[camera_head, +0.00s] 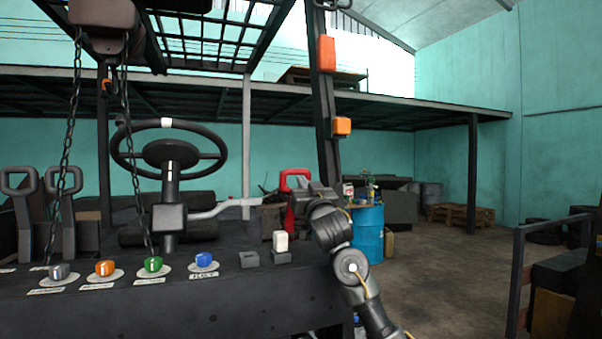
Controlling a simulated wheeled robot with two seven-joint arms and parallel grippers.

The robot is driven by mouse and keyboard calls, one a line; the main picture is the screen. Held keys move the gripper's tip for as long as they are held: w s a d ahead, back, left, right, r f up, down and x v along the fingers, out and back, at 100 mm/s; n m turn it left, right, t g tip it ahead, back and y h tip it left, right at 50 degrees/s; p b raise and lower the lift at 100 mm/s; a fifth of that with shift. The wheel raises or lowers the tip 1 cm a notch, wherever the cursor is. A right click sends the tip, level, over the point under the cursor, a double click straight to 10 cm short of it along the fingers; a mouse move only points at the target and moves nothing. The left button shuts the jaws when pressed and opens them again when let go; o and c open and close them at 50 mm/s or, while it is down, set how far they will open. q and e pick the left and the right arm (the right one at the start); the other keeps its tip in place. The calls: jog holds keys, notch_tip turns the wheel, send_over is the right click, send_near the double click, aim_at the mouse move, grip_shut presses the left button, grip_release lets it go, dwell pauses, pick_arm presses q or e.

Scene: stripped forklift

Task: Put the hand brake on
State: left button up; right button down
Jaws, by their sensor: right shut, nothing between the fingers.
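A stripped forklift console (225,295) fills the lower left. A pale grey lever (225,208) sticks out to the right from the box on the steering column; I cannot tell for sure that it is the hand brake. My left gripper is not in view.
The steering wheel (168,125) stands left of centre. Two grey loop-handled levers (65,182) are at far left. Coloured knobs (153,265) line the console. Chains (128,130) hang in front. A dark post (322,90) with orange lamps rises behind. A blue drum (368,235) stands beyond.

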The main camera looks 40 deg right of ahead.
jog(key=shift+p+x, duration=0.3)
jog(key=shift+x, duration=0.55)
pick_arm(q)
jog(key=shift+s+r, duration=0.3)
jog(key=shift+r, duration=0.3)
pick_arm(e)
jog(key=shift+w+d+r, duration=0.1)
jog(key=shift+w, duration=0.1)
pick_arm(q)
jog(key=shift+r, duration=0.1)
